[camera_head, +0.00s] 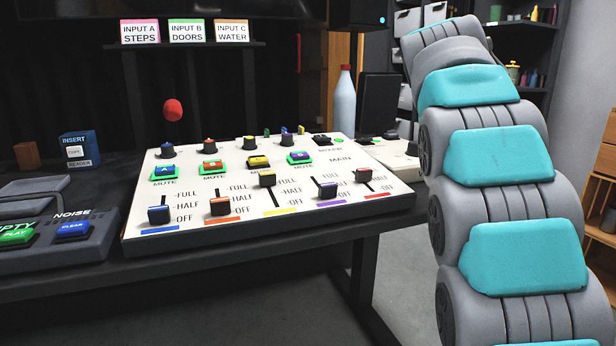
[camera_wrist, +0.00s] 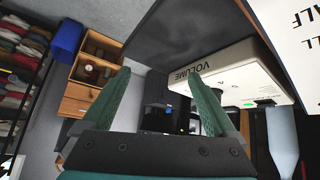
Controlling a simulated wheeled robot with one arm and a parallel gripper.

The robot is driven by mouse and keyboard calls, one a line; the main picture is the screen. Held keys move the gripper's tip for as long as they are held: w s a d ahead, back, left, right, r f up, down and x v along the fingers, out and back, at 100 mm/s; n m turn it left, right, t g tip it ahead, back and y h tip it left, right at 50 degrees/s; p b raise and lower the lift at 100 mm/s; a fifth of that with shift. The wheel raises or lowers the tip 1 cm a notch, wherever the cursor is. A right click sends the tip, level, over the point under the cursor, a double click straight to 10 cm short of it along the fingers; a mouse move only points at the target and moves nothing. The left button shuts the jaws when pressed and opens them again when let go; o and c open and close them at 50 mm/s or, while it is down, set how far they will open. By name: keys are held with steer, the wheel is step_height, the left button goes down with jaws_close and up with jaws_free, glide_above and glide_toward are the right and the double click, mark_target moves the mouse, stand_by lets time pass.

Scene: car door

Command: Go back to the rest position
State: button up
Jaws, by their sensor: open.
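My gripper (camera_wrist: 160,95) shows in the wrist view with its two green fingers apart and nothing between them. Past the fingers are the edge of the dark desk and a white box marked VOLUME (camera_wrist: 232,75). In the head view my grey and teal arm rises along the right side, and the gripper itself is not visible there. The white mixer panel (camera_head: 330,215) lies on the dark desk, left of my arm, with knobs, lit mute buttons and coloured sliders.
A noise device (camera_head: 75,245) stands at the desk's left. A white bottle (camera_head: 343,105) and dark speaker stand behind the mixer. Signs for inputs A, B and C (camera_head: 186,31) sit on a shelf. Wooden shelving (camera_wrist: 92,75) shows in the wrist view. Open floor (camera_head: 405,265) lies right of the desk.

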steer(key=s+a+f+n+g+y+p, duration=0.1)
steer(key=s+a+f, duration=0.4)
steer(key=s, duration=1)
steer(key=s+a+f+n+g+y+p, duration=0.2)
steer(key=s+a+f+n+g+p, duration=0.1)
steer(key=s+f, duration=0.9)
steer(key=s+a+f+n+g+y+p, duration=0.2)
steer(key=s+a+f, duration=0.5)
steer(key=s, duration=1)
steer(key=shift+s+a+f+n+g, duration=0.2)
steer(key=shift+s+f+n+g, duration=0.1)
steer(key=shift+f+n+g, duration=0.5)
